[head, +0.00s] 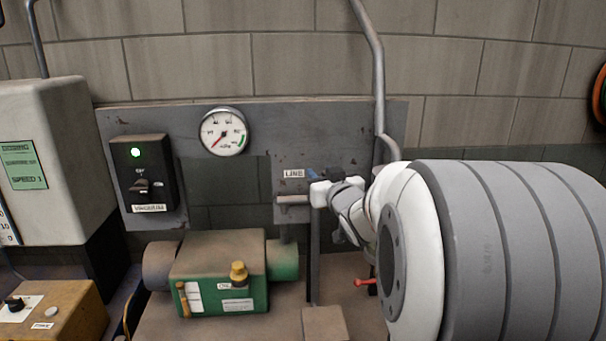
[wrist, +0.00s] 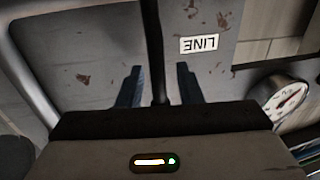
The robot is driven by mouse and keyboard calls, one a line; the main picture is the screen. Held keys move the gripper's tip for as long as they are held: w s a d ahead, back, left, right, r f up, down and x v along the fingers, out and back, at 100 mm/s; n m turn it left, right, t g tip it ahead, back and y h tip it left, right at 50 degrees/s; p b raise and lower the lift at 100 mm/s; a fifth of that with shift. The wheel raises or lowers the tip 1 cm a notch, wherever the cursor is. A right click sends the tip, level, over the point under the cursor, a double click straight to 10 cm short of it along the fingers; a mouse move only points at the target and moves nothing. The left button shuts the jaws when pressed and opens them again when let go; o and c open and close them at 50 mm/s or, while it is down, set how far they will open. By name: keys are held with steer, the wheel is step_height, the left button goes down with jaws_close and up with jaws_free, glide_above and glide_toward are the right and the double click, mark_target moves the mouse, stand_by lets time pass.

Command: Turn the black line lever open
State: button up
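The white LINE label (head: 294,174) is on the grey wall panel, left of my gripper (head: 313,174). In the wrist view the label (wrist: 199,44) appears upside down. There my gripper (wrist: 160,76) shows two blue fingers spread apart. A dark bar (wrist: 155,45), which looks like the black line lever, runs between them with a gap on each side.
A round gauge (head: 224,131) and a black switch box (head: 144,182) with a green light are on the panel. A green pump (head: 220,272) stands below. A grey conduit (head: 379,80) runs down the wall behind my arm. A small red handle (head: 365,282) is below my wrist.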

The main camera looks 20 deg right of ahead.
steer(key=shift+c, duration=0.4)
jaws_close()
steer(key=shift+a, duration=0.1)
